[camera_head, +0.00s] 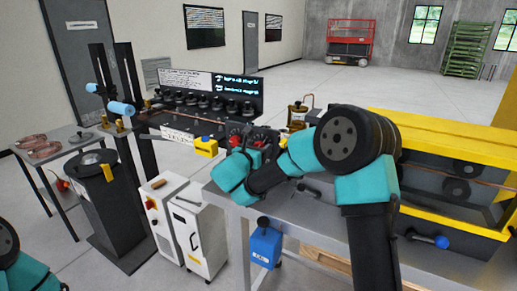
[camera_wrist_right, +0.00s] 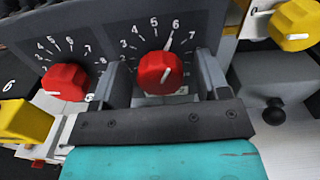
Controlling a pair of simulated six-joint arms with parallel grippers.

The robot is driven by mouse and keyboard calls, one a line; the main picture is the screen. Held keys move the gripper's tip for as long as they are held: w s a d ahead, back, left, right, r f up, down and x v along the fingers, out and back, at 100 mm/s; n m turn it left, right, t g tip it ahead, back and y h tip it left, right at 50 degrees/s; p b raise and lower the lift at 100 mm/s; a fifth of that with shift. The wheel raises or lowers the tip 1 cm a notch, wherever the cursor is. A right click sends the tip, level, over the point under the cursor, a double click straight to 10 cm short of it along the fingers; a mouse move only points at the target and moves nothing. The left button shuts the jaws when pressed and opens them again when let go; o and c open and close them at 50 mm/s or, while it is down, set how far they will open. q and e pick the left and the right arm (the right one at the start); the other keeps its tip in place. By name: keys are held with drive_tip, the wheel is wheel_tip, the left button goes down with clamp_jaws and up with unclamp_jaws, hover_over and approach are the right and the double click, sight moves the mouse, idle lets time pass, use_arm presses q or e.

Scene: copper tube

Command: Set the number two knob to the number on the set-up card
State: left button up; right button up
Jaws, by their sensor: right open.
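Two red knobs show in the right wrist view, each on a dark dial plate with white numbers: one at centre (camera_wrist_right: 160,72), one at left (camera_wrist_right: 66,82). I cannot tell from a label which is number two. The centre knob's white pointer leans up and slightly right, near the 6. My right gripper (camera_wrist_right: 163,66) is open, its fingers on either side of the centre knob; contact is unclear. In the head view my right gripper (camera_head: 258,150) is at the dark panel by the red knobs (camera_head: 236,141). A white text board (camera_head: 185,78) stands behind; its text, and whether it is the set-up card, are unreadable.
A yellow knob (camera_wrist_right: 295,25) is at the wrist view's upper right and a yellow part (camera_wrist_right: 24,122) at its left. A dark knob on a grey box (camera_wrist_right: 274,110) is right of my gripper. A yellow-framed machine (camera_head: 450,150) fills the bench's right side.

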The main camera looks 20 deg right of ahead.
drive_tip(key=shift+w+d, duration=0.15)
drive_tip(key=shift+d, duration=0.05)
drive_tip(key=c, duration=0.9)
drive_tip(key=shift+c, duration=0.2)
drive_tip(key=shift+m, duration=0.5)
drive_tip(key=m, duration=0.9)
drive_tip(key=shift+m, duration=0.3)
